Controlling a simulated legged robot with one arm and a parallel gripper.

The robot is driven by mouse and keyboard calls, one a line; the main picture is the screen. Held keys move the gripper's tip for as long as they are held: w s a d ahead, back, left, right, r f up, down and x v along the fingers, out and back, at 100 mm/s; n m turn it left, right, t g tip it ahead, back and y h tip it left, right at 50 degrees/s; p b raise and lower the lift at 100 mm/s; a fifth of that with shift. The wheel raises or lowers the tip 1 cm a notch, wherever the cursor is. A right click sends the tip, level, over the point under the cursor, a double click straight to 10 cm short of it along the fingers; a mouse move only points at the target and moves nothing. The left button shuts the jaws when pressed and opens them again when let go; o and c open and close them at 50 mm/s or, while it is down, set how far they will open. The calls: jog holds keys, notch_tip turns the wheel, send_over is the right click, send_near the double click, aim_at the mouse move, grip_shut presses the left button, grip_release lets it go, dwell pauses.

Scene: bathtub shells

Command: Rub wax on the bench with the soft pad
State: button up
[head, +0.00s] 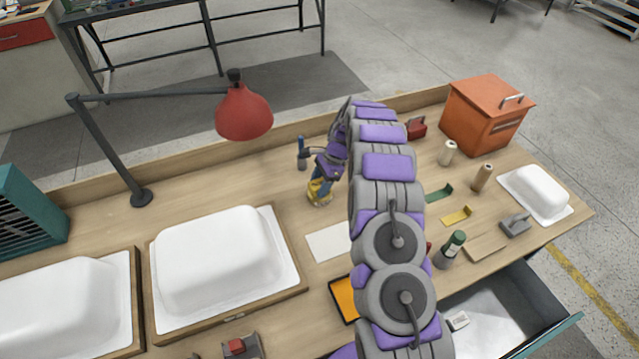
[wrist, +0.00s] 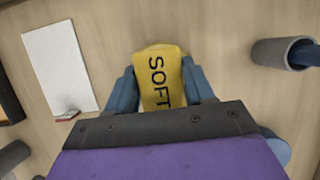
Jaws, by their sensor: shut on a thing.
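My gripper (head: 322,176) is shut on the soft pad (head: 319,193), a yellow pad low over the wooden bench (head: 110,220). In the wrist view the pad (wrist: 160,70) has the word SOFT on it and sits between the blue fingers of my gripper (wrist: 160,88). I cannot tell whether the pad touches the bench top. No wax mark shows on the bare wood around it. I cannot tell which thing holds the wax.
White tub shells (head: 215,255) in wooden frames stand at left. A red lamp (head: 244,110) overhangs the bench. A white sheet (head: 328,241) lies in front of the pad. A grey holder with a blue handle (head: 302,155) stands beside my gripper. An orange box (head: 485,115) stands at right.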

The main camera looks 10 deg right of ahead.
aim_at(320, 184)
jog(key=shift+f+p, duration=0.4)
jog(key=shift+f, duration=0.05)
dwell(2.4)
jog(key=shift+r+p, duration=2.1)
jog(key=shift+r, duration=1.45)
